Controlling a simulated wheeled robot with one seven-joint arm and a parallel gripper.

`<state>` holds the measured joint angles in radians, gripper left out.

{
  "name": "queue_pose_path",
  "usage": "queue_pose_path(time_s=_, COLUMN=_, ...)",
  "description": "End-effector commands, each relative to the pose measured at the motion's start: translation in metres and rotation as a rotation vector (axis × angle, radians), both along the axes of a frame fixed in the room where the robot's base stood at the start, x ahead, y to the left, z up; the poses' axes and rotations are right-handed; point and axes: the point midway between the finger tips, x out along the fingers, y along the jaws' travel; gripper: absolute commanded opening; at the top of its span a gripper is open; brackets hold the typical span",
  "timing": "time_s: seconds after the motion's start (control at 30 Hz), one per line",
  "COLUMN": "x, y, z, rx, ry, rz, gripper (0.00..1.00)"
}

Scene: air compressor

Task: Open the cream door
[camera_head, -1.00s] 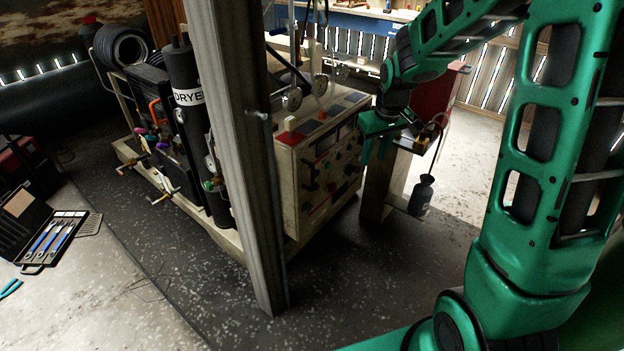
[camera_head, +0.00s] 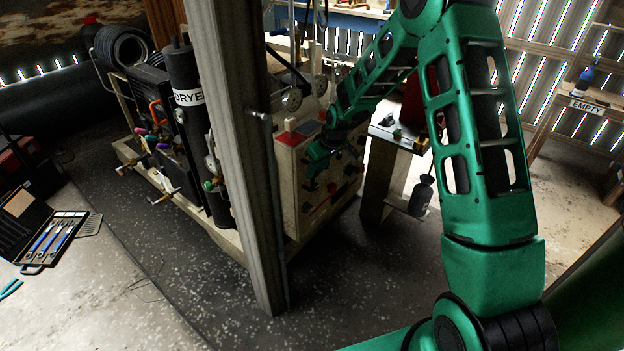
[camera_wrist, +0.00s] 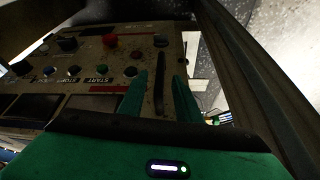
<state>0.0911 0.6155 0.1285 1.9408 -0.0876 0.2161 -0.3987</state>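The cream door (camera_head: 287,165) is the front of the compressor's control cabinet. It looks shut and carries knobs and buttons. It fills the upper left of the wrist view (camera_wrist: 95,52), seen turned. A slim dark bar, probably the door handle (camera_wrist: 161,82), stands out on it near one edge. My gripper (camera_head: 311,178) is in front of the door in the head view. In the wrist view its two green fingers (camera_wrist: 160,88) are apart, with the dark bar showing between them. Whether the fingers touch the bar or door, I cannot tell.
A wooden post (camera_head: 238,150) stands left of the door, close to it. A small stand (camera_head: 381,170) with a dark bottle (camera_head: 421,195) is to the right. The black dryer cylinder (camera_head: 187,110) is behind the post. An open tool case (camera_head: 45,240) lies left.

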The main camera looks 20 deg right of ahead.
Motion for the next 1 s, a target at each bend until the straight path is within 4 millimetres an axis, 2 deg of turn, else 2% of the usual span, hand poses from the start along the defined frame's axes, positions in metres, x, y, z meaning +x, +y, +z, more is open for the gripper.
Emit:
queue_pose_path(time_s=0.1, x=0.007, y=0.004, z=-0.02, rx=0.0, ry=0.003, rz=0.0, gripper=0.31)
queue_pose_path(time_s=0.3, x=0.016, y=0.007, z=-0.042, rx=0.0, ry=0.001, rz=0.0, gripper=0.31)
queue_pose_path(time_s=0.5, x=0.019, y=0.009, z=-0.051, rx=0.0, ry=0.0, rz=0.0, gripper=0.31)
queue_pose_path(time_s=0.77, x=0.019, y=0.009, z=-0.052, rx=0.0, ry=0.0, rz=0.0, gripper=0.31)
queue_pose_path(time_s=0.9, x=0.019, y=0.009, z=-0.051, rx=-0.001, ry=0.0, rz=0.0, gripper=0.0)
queue_pose_path(time_s=1.0, x=0.019, y=0.009, z=-0.052, rx=-0.001, ry=0.0, rz=0.0, gripper=0.0)
